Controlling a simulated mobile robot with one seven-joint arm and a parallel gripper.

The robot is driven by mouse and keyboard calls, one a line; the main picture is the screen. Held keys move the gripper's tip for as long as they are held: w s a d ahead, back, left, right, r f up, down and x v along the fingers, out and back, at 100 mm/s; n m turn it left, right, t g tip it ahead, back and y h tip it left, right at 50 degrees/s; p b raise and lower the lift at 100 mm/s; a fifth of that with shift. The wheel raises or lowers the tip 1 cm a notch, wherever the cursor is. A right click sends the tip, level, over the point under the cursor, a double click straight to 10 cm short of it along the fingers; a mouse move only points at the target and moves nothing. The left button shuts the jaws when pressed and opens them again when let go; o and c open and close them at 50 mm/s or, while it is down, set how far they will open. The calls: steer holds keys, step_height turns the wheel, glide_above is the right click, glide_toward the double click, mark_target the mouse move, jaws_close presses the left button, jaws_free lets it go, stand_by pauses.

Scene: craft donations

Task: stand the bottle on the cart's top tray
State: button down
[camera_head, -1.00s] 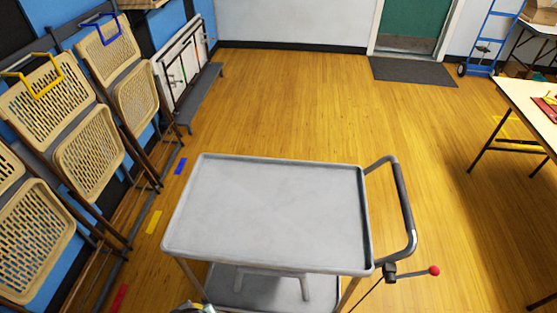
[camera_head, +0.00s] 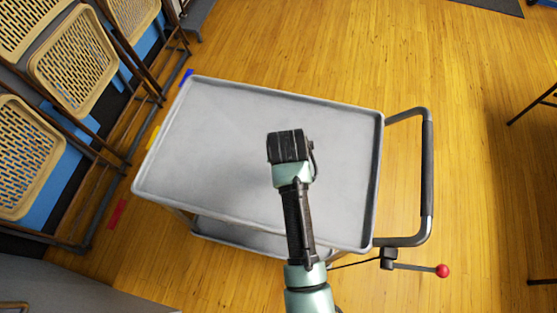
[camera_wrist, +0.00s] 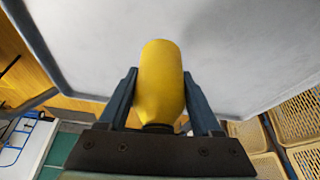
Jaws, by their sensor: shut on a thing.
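The cart's grey top tray (camera_head: 225,125) is bare in the head view, apart from my arm over it. My gripper is above the tray's middle right; its fingers are hidden below my wrist in that view. In the wrist view, my gripper (camera_wrist: 159,75) is shut on the yellow bottle (camera_wrist: 160,85), one dark blue finger on each side. The bottle's rounded yellow end points away from the palm, and its dark end is close to the palm. The tray (camera_wrist: 240,50) lies beyond it. I cannot tell whether the bottle touches the tray.
The tray has a raised rim. The cart's handle (camera_head: 428,170) and a lever with a red knob (camera_head: 442,271) are on the right. Folded tan chairs (camera_head: 72,60) stand along the left. Wooden floor (camera_head: 480,180) is clear right of the cart.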

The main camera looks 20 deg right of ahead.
steer(key=shift+f, duration=3.4)
steer(key=shift+c, duration=0.3)
jaws_free()
steer(key=shift+f, duration=0.15)
